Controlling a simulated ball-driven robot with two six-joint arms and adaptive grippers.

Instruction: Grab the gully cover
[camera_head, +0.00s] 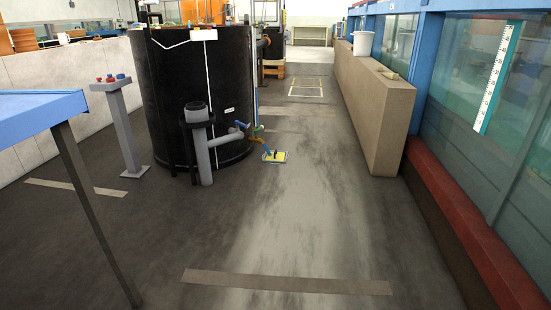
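A small yellow plate with a pale rim and a dark mark or handle on it (275,156) lies on the floor in the head view, just right of the foot of the big black tank. It looks like the gully cover, but it is too small to be sure. A blue and orange pipe or valve piece (257,139) hangs close above its left side. Neither of my grippers is in view.
The black tank (228,70) with grey pipes (203,150) stands left of the plate. A blue table (35,110) and a post with red knobs (118,125) are at left. A tan wall (372,105) and the glass flume (480,80) run along the right. The middle floor is clear.

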